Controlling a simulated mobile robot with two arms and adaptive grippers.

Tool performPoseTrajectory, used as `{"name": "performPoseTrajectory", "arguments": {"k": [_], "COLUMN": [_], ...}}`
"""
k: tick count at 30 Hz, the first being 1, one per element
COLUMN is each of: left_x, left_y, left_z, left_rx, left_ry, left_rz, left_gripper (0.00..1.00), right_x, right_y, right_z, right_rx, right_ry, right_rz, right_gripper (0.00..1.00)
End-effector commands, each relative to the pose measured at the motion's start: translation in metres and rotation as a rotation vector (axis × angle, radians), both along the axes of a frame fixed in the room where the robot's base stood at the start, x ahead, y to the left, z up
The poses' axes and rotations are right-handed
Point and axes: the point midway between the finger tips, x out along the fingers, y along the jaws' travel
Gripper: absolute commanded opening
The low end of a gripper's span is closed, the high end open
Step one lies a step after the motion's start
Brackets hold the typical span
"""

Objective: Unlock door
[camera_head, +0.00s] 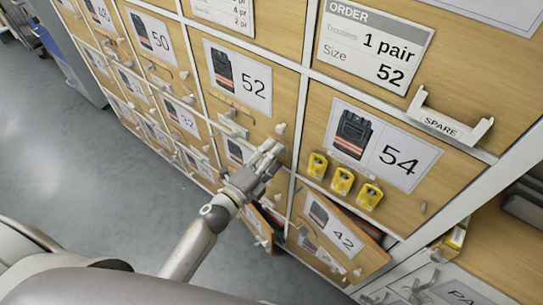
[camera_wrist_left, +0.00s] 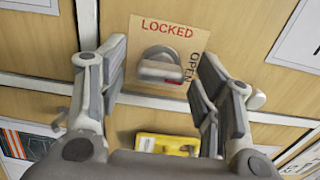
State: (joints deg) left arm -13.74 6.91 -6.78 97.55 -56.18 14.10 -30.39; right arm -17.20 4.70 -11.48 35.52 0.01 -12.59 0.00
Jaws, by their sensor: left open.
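In the left wrist view a silver turn latch (camera_wrist_left: 160,66) with a rounded plate sits on a tan card (camera_wrist_left: 182,38) marked LOCKED at the top and OPEN down the right side. My left gripper (camera_wrist_left: 160,62) is open, with a finger on each side of the latch; I see no contact. In the head view my left gripper (camera_head: 268,156) is in front of the locker doors, by the lower part of the door labelled 52 (camera_head: 240,82). The gripper and arm hide the latch there. My right gripper is in neither view.
An order sheet (camera_head: 372,48) reads 1 pair, size 52. Door 54 (camera_head: 330,92) carries three yellow pieces (camera_head: 342,181). Door 42 (camera_head: 370,258) stands ajar at the lower right. A white SPARE holder (camera_head: 447,122) juts out. Grey floor (camera_head: 70,150) is clear at left.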

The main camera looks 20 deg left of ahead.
Motion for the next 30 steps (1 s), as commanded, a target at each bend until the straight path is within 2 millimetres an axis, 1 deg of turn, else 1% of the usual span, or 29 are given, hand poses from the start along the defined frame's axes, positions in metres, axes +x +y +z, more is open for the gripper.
{"name": "performPoseTrajectory", "arguments": {"k": [1,4,7,15,21,25,30], "left_x": [-0.001,-0.006,-0.019,-0.069,-0.099,-0.109,-0.113], "left_y": [0.0,0.002,0.007,0.025,0.035,0.04,0.041], "left_z": [0.0,0.0,-0.001,-0.001,-0.001,-0.001,0.0], "left_rx": [0.0,-0.001,0.001,-0.001,0.0,-0.001,0.0], "left_ry": [0.0,0.001,0.002,0.003,0.002,0.001,-0.001], "left_rz": [0.0,0.0,0.0,0.001,0.0,0.001,0.0], "left_gripper": [0.59,0.59,0.59,0.59,0.59,0.59,0.59], "right_x": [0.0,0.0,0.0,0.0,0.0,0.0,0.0], "right_y": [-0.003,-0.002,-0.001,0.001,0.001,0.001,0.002], "right_z": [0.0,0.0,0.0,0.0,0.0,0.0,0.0], "right_rx": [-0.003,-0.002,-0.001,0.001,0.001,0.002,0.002], "right_ry": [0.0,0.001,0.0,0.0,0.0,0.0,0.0], "right_rz": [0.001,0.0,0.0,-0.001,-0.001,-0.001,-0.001], "right_gripper": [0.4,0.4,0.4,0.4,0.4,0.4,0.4]}}
